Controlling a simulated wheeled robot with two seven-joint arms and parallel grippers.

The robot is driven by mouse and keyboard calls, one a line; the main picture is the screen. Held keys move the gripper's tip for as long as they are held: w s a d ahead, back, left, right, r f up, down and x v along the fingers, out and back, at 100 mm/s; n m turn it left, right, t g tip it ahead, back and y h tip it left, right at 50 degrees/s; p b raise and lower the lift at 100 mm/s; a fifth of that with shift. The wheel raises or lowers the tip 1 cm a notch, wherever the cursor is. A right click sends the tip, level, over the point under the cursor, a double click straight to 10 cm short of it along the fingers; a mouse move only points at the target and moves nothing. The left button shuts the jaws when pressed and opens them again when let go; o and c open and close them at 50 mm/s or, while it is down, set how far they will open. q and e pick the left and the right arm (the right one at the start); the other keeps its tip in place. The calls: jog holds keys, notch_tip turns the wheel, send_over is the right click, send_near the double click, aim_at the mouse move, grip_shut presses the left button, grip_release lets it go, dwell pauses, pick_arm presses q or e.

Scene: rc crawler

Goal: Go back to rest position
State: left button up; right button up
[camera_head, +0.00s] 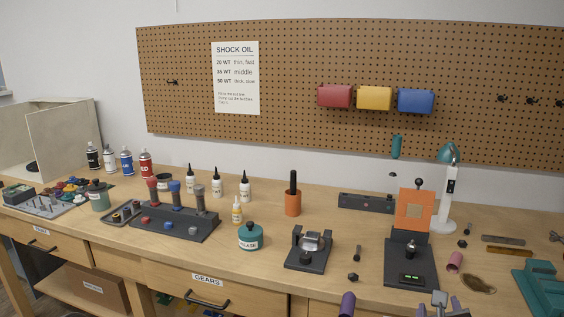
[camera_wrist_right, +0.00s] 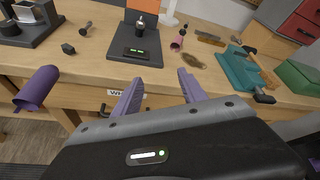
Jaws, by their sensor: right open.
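My right gripper (camera_wrist_right: 158,90) is open in the right wrist view. Its two purple fingers stand apart with nothing between them, in front of the bench's front edge. In the head view the right gripper (camera_head: 440,303) shows only in part at the bottom edge, right of centre. It is clear of the things on the bench. A rounded purple part (camera_wrist_right: 38,88) shows at the left of the wrist view, and at the bottom of the head view. I cannot tell which part it is. I see no left gripper jaws.
The wooden bench (camera_head: 280,262) has a black stand with an orange plate (camera_head: 414,209) near the right gripper. A dark vise-like fixture (camera_head: 311,247), a green grease jar (camera_head: 250,237) and a teal tool (camera_head: 541,289) also stand there. Drawers line the bench front.

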jog(key=a+f+n+g+y, duration=0.1)
jog(key=a+f+n+y, duration=0.2)
jog(key=a+f+n, duration=0.55)
jog(key=a+f+n+g+y, duration=0.2)
jog(key=a+f+n+y, duration=0.25)
jog(key=f+n, duration=0.75)
jog(key=s+a+f+n+g+y, duration=0.1)
jog(key=s+a+f+n+g, duration=0.2)
jog(key=s+f, duration=0.3)
jog(key=s+a+f+n+g+y+p, duration=0.1)
jog(key=s+a+f+n+g, duration=0.1)
jog(key=s+a+f+n, duration=0.3)
jog(key=s+a+f+n+g+y, duration=0.1)
jog(key=s+a+f+n+g, duration=0.2)
jog(key=s+f, duration=0.6)
jog(key=shift+s+a+n+g, duration=0.3)
jog(key=shift+s+a+n, duration=0.6)
jog(key=shift+a+n, duration=0.3)
jog(key=shift+o, duration=0.5)
jog(key=shift+w+d, duration=0.1)
jog(key=shift+d, duration=0.05)
